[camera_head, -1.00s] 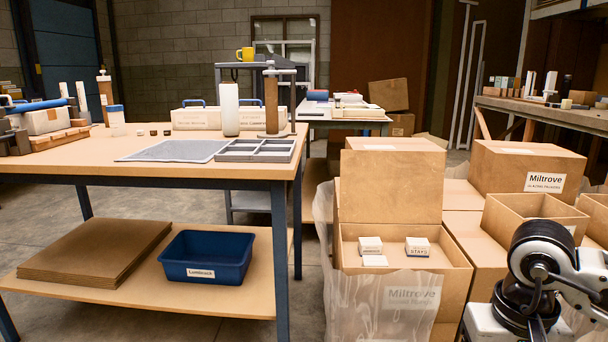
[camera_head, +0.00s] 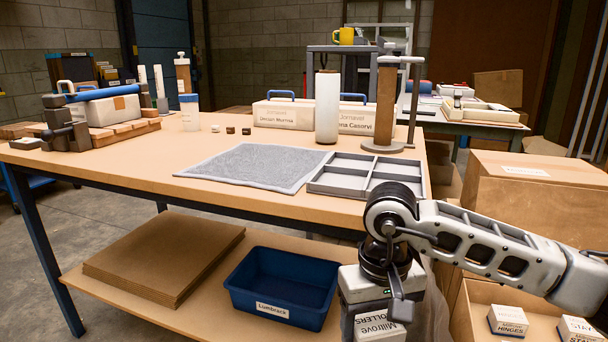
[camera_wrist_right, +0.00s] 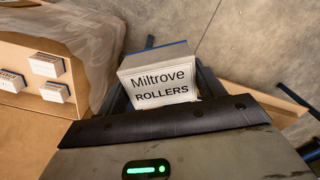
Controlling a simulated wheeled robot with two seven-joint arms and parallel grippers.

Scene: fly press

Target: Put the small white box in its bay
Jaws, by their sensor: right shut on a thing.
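A small white box labelled Miltrove ROLLERS (camera_head: 380,328) is held in my right gripper (camera_head: 384,300), low in front of the table. It also shows in the right wrist view (camera_wrist_right: 160,85), between the fingers of the right gripper (camera_wrist_right: 163,72), with a blue edge on its far side. The grey divided tray (camera_head: 340,188) lies on the table's front right corner, above and left of the box in the picture. Its visible compartments look empty. My forearm stands close to the tray's right end. My left gripper is not in view.
A grey mat (camera_head: 250,167) lies left of the tray. A white cylinder (camera_head: 327,108) and a brown post with a handle (camera_head: 386,108) stand behind it. A blue bin (camera_head: 284,284) sits on the lower shelf. An open carton (camera_head: 545,330) with white boxes is at lower right.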

